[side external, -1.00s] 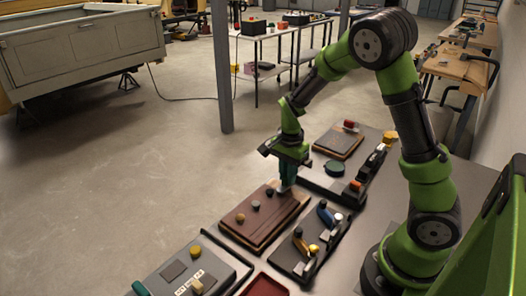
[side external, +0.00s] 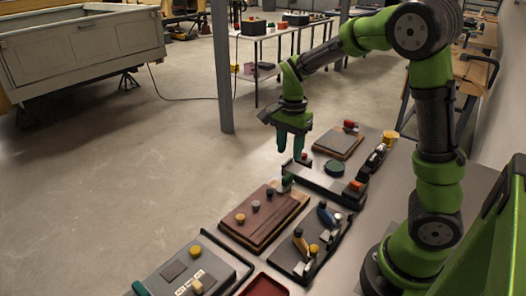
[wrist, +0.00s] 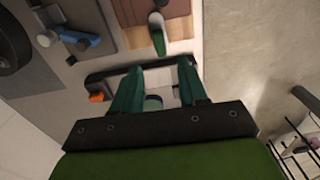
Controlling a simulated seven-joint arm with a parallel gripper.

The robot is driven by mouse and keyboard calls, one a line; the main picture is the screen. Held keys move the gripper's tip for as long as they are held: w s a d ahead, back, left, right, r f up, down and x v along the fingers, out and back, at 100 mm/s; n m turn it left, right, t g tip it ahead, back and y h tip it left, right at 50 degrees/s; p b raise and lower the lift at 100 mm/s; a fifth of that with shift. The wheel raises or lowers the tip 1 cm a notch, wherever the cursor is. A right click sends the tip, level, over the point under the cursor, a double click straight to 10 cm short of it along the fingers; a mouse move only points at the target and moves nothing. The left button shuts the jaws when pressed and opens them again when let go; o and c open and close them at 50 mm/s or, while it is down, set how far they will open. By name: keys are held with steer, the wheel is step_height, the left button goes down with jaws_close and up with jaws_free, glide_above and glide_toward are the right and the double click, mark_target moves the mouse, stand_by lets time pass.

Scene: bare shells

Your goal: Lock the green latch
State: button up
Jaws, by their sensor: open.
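The green latch (side external: 286,182) sits at the far end of a brown wooden board (side external: 246,232), with a pale metal part beside it. In the wrist view the green latch (wrist: 158,42) shows ahead of the fingertips, lying along the board's edge; I cannot tell whether it is locked. My gripper (side external: 289,155) is open and empty, raised above and beyond the latch, apart from it. In the wrist view my gripper (wrist: 158,65) has its two green fingers spread, with a round green piece (wrist: 153,102) seen between them, below.
A dark panel (side external: 285,262) with blue-handled and orange-handled parts lies right of the board. Behind is a panel (side external: 325,184) with a green round piece and an orange block (side external: 355,186). A grey panel (side external: 190,275) lies front left. Open floor lies left.

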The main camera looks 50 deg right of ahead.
step_height(320, 180, up, 8)
steer(key=shift+r, duration=0.1)
stand_by(0.4)
steer(key=s+a+r+n+t+y, duration=0.2)
steer(key=s+a+n+t, duration=0.5)
steer(key=s+a+n, duration=0.5)
steer(key=shift+s+r+n, duration=0.2)
steer(key=shift+r+n, duration=0.05)
steer(key=shift+n, duration=0.85)
